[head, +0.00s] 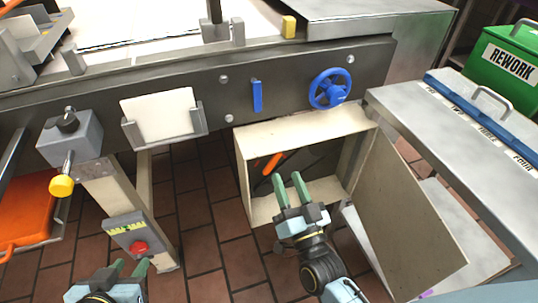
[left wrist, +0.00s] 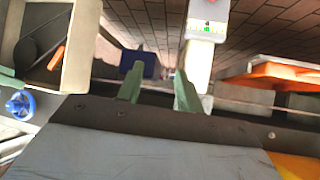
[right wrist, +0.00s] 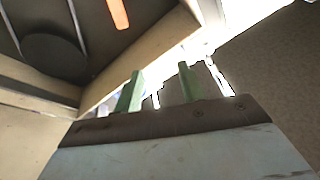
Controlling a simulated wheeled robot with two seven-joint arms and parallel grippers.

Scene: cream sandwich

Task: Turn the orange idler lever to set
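The orange idler lever (head: 268,163) is inside an open beige box (head: 242,165) under the machine's front rail. It slants beside dark parts on the box's back. It also shows in the left wrist view (left wrist: 57,58) and at the top of the right wrist view (right wrist: 119,14). My right gripper (head: 288,179) is in front of the box opening, right of and below the lever in the head view, apart from it. Its green fingers are spread and empty. My left gripper (head: 131,266) is low at the left, near a floor post, fingers spread and empty.
The box's door (head: 405,215) hangs open to the right, close to my right arm. A blue handwheel (head: 329,90) and small blue handle (head: 257,96) are above the box. A grey control box with a red button (head: 138,247) is beside my left gripper. Tiled floor lies between.

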